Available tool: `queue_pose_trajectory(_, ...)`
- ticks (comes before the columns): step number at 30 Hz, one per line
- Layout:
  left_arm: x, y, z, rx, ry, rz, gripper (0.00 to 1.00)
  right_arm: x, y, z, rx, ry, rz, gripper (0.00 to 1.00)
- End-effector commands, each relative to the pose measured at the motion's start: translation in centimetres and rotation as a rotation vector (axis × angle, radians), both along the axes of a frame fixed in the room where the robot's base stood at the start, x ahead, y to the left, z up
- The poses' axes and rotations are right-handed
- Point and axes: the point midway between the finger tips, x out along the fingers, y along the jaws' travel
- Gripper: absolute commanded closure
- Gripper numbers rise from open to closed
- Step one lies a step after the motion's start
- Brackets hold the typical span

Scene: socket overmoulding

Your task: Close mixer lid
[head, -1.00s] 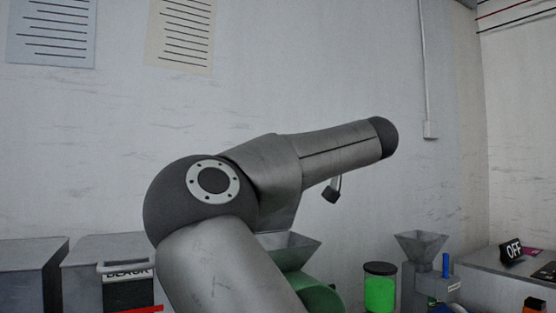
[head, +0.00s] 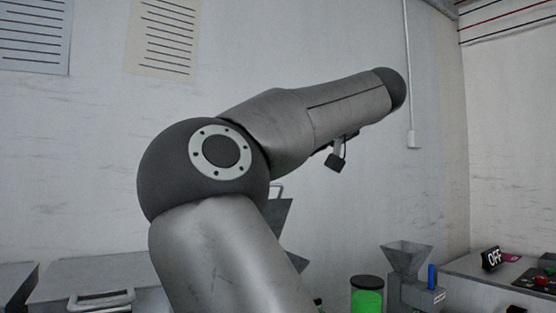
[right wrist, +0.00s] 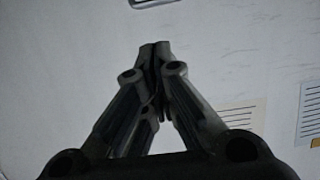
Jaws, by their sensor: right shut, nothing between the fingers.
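My right gripper (right wrist: 155,50) is shut and empty in the right wrist view, with pale wall beyond its fingertips. In the head view one of my arms crosses the middle and hides much of the mixer. A dark grey tilted panel with a thin handle (head: 279,219), possibly the mixer lid, shows just behind the arm. The mixer's body is almost wholly hidden, so whether the panel is attached to it cannot be told. No gripper fingers show in the head view, and my left gripper is out of sight.
A jar of green material (head: 367,296) and a grey hopper machine (head: 407,262) stand right of the arm. A grey bin with a handle (head: 100,299) is at lower left.

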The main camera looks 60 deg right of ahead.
Motion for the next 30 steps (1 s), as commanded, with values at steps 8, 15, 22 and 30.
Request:
queue_pose_trajectory(8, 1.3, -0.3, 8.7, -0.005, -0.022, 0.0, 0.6, 4.9, -1.7, 3.8, 0.143, 0.258, 0.025, 1.0)
queue_pose_trajectory(15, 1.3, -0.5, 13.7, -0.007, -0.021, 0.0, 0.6, 7.5, -2.9, 4.8, 0.247, 0.454, 0.007, 1.0)
queue_pose_trajectory(22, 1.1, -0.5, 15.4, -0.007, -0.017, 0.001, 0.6, 8.4, -3.3, 4.7, 0.291, 0.542, -0.011, 1.0)
queue_pose_trajectory(30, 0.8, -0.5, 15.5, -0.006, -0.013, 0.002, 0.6, 9.7, -4.0, 2.4, 0.296, 0.551, -0.012, 1.0)
